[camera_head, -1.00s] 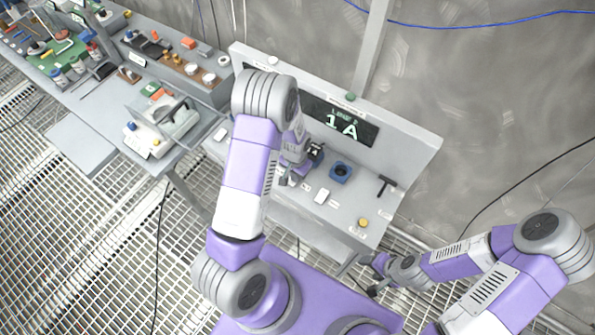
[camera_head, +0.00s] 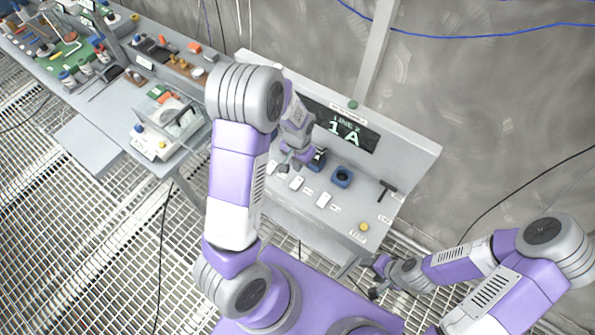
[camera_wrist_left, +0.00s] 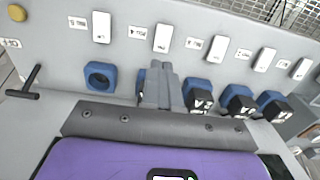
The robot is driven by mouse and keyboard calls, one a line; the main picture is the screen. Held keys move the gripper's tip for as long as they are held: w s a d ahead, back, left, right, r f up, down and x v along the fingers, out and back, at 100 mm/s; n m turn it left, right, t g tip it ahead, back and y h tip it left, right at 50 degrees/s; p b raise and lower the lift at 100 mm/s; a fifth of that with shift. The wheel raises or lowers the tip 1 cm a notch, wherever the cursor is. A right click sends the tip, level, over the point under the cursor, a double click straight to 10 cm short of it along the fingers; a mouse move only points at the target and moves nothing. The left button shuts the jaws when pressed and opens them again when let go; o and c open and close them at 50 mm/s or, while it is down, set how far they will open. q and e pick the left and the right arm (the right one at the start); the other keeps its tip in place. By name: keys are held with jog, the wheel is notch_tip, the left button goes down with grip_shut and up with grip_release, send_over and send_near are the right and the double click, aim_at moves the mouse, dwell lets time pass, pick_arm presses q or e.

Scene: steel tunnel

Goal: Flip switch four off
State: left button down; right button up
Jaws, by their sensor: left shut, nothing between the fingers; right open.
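A row of white rocker switches lies along the front of the grey console. The fourth switch (camera_wrist_left: 163,38), second from the left in the left wrist view, also shows in the head view (camera_head: 296,183). The fifth (camera_wrist_left: 101,27) is beside it. The small labels are upside down in the wrist view and hard to read. I cannot tell which way the fourth switch is tipped. My left gripper (camera_head: 285,167) is shut and empty above the console; its fingers (camera_wrist_left: 160,68) are apart from the fourth switch in the wrist view.
Blue sockets line the console; one is an empty ring (camera_head: 342,176), others hold black blocks (camera_wrist_left: 237,104). A black T-handle (camera_head: 387,188) and a yellow button (camera_head: 364,227) are at the right. A display (camera_head: 344,130) reads "1A". A cluttered bench (camera_head: 95,140) stands left.

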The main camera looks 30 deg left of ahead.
pick_arm(q)
jog(key=shift+r, duration=1.65)
jog(key=shift+n+h, duration=0.3)
jog(key=shift+h, duration=0.4)
jog(key=s+d+f, duration=0.1)
jog(key=f, duration=0.2)
jog(key=s+d+f, duration=0.1)
jog(key=d+f, duration=0.1)
jog(key=f, duration=0.1)
jog(key=s+d+f+b, duration=0.1)
jog(key=s+d+f, duration=0.1)
jog(key=shift+f, duration=0.4)
jog(key=s+d+f+n+h+b, duration=0.2)
jog(key=s+d+f+b, duration=0.1)
jog(key=s+d+f, duration=0.7)
notch_tip(320, 180, down, 10)
jog(key=n+b, duration=0.1)
jog(key=b, duration=0.8)
jog(key=shift+s+d+t+h, duration=0.25)
jog(key=shift+s+t+h, duration=0.05)
jog(key=shift+h, duration=0.1)
pick_arm(e)
notch_tip(320, 180, down, 13)
jog(key=shift+f, duration=0.1)
jog(key=shift+c, duration=0.3)
